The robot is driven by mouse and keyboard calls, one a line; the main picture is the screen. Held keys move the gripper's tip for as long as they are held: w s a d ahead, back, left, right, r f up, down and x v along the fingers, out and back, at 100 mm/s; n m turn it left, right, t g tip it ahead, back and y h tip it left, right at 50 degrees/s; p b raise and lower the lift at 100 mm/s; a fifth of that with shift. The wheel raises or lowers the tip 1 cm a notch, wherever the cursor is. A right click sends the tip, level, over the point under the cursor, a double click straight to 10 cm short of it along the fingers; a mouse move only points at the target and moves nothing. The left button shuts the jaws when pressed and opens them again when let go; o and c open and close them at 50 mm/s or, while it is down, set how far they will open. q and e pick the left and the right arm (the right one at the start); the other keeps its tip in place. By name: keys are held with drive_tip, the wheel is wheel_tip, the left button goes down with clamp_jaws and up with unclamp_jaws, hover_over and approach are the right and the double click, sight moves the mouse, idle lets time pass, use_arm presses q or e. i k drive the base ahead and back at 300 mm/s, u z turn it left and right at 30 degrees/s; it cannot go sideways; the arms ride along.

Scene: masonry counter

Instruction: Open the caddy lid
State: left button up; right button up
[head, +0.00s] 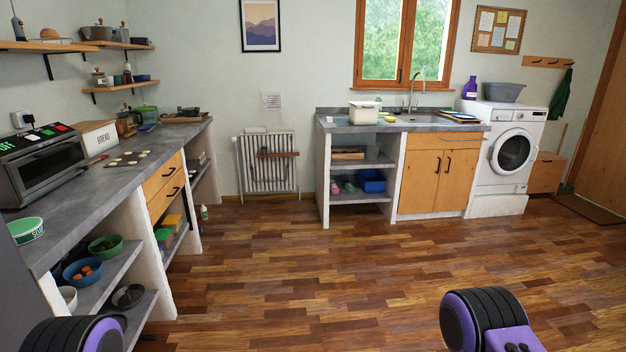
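A white lidded container (364,113), which looks like the caddy, stands on the grey counter (335,122) at the left of the sink, below the window. Its lid appears shut, though it is small at this distance. It is across the room, well away from me. Parts of my two arms show at the bottom left and bottom right edges. Neither gripper's fingers are in view.
A long masonry counter (60,208) with open shelves runs along the left, holding a toaster oven (46,165) and a bread box (97,138). A radiator (266,165) and a washing machine (510,150) stand at the back. The wooden floor (300,270) between is clear.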

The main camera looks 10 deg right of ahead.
sight(365, 105)
drive_tip(key=z, duration=0.65)
drive_tip(key=i, duration=2.75)
drive_tip(key=z, duration=0.25)
drive_tip(key=i, duration=2.45)
drive_tip(key=u, duration=0.25)
